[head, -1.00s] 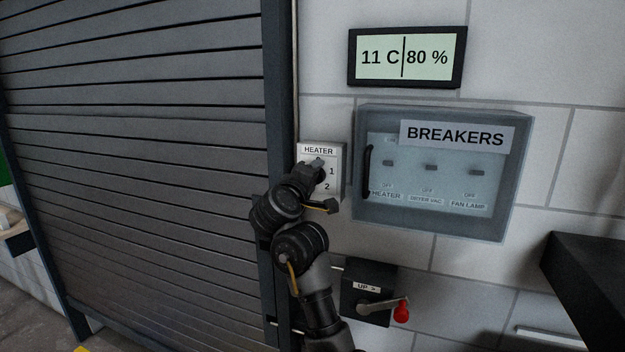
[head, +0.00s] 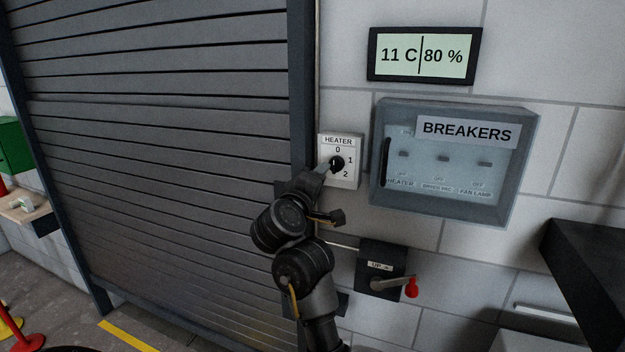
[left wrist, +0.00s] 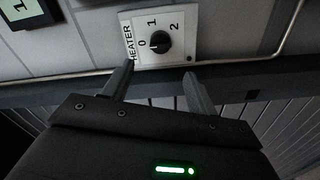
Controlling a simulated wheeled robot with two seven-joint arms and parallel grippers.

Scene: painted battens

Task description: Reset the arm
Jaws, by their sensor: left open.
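My left gripper (head: 325,168) is open and empty in the head view, just in front of the heater switch plate (head: 352,178). The black knob (head: 337,164) on that plate has marks 0, 1 and 2, and a finger partly overlaps it in the picture. In the left wrist view the open fingers (left wrist: 159,72) point at the plate (left wrist: 183,54), with the knob (left wrist: 160,42) beyond the gap between them. The knob looks turned toward 0, and the fingers appear clear of it. My right gripper is not in view.
A transparent breaker box (head: 455,208) is right of the heater plate, below a display (head: 424,55) reading 11 C and 80 %. A crank with a red handle (head: 411,288) is below. A grey roller shutter (head: 160,130) fills the left; a dark shelf (head: 590,265) juts out at right.

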